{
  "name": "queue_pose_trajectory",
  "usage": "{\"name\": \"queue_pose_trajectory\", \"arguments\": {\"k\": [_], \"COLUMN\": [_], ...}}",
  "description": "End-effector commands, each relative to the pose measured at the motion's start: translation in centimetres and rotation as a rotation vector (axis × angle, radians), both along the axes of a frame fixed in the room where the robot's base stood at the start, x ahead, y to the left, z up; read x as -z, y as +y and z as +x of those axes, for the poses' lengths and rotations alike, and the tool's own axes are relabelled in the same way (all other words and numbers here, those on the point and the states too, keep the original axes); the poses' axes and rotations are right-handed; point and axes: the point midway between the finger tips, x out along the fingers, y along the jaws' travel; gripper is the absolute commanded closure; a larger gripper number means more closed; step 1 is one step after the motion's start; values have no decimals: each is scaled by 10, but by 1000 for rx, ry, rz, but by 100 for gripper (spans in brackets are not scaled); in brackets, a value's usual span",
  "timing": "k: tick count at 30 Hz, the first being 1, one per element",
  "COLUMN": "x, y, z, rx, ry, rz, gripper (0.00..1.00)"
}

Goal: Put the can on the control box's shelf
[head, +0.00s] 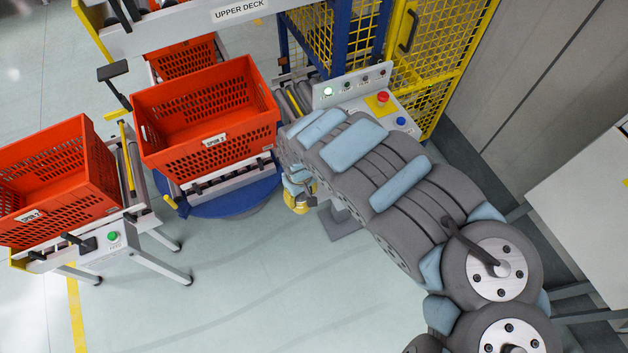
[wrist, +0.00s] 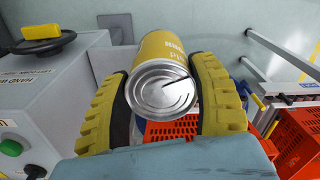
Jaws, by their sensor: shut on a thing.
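The can (wrist: 164,84), with a yellow label and bare metal end, is held between the two yellow-padded fingers of my gripper (wrist: 163,98) in the wrist view. Its metal end faces the camera. In the head view, my gripper (head: 301,198) is a small yellow and grey shape below my arm, left of the control box; I cannot tell the can apart there. The control box (head: 352,92) has a green button, a red stop button and a blue button, and my arm hides part of it. I cannot make out its shelf.
An orange tote (head: 208,138) stands on a conveyor just left of my arm, and another orange tote (head: 60,170) stands further left. A yellow mesh fence (head: 440,45) rises behind the control box. A grey box with a handwheel (wrist: 38,45) is close on the wrist view's left. Floor below is clear.

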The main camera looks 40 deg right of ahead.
Motion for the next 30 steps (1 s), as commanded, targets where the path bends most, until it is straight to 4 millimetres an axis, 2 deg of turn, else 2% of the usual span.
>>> {"name": "queue_pose_trajectory", "arguments": {"k": [1,3,30], "x": [9,12,37], "y": [-5,-12,-61], "z": [4,5,36], "rx": [2,4,-4], "ry": [-7,-3,-6], "rz": [2,0,1], "gripper": [79,79,79]}}
